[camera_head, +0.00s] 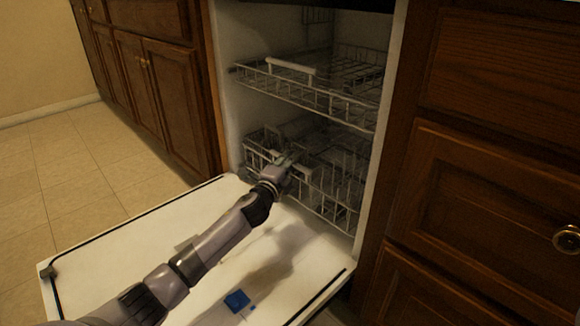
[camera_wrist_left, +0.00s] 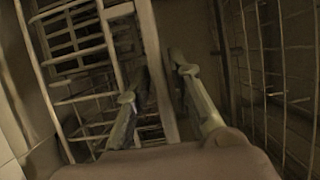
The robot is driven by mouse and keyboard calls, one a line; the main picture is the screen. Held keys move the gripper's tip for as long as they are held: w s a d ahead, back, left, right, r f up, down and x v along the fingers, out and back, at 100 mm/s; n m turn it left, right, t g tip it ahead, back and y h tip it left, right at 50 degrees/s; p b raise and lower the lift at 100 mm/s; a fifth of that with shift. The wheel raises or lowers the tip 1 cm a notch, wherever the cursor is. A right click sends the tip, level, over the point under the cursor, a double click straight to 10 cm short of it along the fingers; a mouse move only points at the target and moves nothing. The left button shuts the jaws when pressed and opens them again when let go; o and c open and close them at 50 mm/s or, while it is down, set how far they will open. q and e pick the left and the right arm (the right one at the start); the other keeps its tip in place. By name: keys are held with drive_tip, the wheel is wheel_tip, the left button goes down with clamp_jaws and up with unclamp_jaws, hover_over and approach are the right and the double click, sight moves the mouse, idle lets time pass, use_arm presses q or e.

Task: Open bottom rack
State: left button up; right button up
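The bottom rack (camera_head: 330,200) is a grey wire basket low inside the open dishwasher, with its front edge near the opening. My left gripper (camera_head: 288,160) is at the front of this rack, reaching in over the lowered door. In the left wrist view, its two fingers (camera_wrist_left: 158,84) are apart, with a pale bar (camera_wrist_left: 158,60) running between them. Gaps seem to show beside the bar, so I see no firm grip. The exact contact is hard to tell in the dim light. My right gripper is not in view.
The dishwasher door (camera_head: 130,240) lies lowered below my left arm, with a blue patch (camera_head: 237,300) on it. The upper rack (camera_head: 310,92) hangs above the gripper, partly out. Wooden cabinets stand at left (camera_head: 165,85) and right (camera_head: 480,190). Tiled floor is clear at left.

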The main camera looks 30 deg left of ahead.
use_arm(q)
drive_tip(key=shift+w, duration=0.1)
drive_tip(key=shift+c, duration=0.2)
clamp_jaws()
idle(0.5)
